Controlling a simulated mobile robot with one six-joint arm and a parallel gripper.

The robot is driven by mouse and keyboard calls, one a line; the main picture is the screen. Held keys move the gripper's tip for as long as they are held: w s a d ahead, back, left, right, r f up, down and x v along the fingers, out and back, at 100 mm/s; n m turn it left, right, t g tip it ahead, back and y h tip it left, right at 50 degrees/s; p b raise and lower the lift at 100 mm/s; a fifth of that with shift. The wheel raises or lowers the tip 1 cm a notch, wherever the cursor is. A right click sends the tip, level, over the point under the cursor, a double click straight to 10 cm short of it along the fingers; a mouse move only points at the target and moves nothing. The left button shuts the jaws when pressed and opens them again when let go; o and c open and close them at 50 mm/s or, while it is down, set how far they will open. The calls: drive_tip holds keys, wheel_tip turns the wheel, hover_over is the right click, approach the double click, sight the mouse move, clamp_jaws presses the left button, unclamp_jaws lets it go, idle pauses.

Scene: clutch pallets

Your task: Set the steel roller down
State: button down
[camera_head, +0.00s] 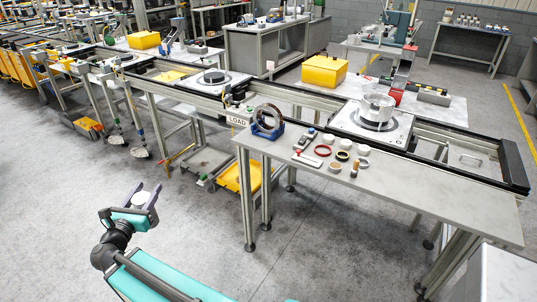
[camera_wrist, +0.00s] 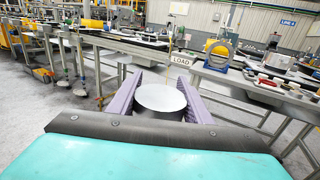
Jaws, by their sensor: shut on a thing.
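The steel roller, a short pale-topped cylinder, is between the two purple fingers of my gripper (camera_head: 146,190). It shows in the wrist view (camera_wrist: 161,98) with its round end facing up, and in the head view (camera_head: 140,199). My gripper is shut on the roller and holds it over the open floor, left of and apart from the grey workbench (camera_head: 450,205). The roller's lower part is mostly hidden by the gripper.
The workbench holds a bearing ring in a blue stand (camera_head: 267,122), a red ring (camera_head: 322,150) and several small parts. Its right part is bare. A LOAD sign (camera_head: 237,120) hangs at its left corner. Behind runs a conveyor with pallets (camera_head: 372,122). A yellow bin (camera_head: 240,177) stands below.

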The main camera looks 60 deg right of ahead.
drive_tip(key=s+d+r+m+g+h+p, duration=0.1)
drive_tip(key=s+d+r+m+g+p, duration=0.1)
drive_tip(key=s+d, duration=0.75)
drive_tip(key=s+d+r+m+g+p, duration=0.1)
drive_tip(key=s+d+g+p, duration=0.2)
drive_tip(key=d, duration=1.2)
drive_tip(key=s+d+r+m+g+h+p, duration=0.1)
drive_tip(key=s+d+r+m+g, duration=0.1)
drive_tip(key=s+d, duration=0.8)
drive_tip(key=s+d+m+g+p, duration=0.1)
drive_tip(key=s+d, duration=0.5)
drive_tip(key=s, duration=0.6)
drive_tip(key=s+d+r+m+g+p, duration=0.1)
drive_tip(key=s+d+g, duration=0.3)
drive_tip(key=s, duration=0.8)
drive_tip(key=s+d+r+m+g+y+p, duration=0.1)
drive_tip(key=s+d+m+g+p, duration=0.1)
drive_tip(key=s+d, duration=0.7)
drive_tip(key=s, duration=0.3)
drive_tip(key=shift+m+g+p, duration=0.4)
drive_tip(key=shift+w+d+b, duration=0.1)
drive_tip(key=shift+w+b, duration=0.05)
drive_tip(key=shift+b, duration=0.15)
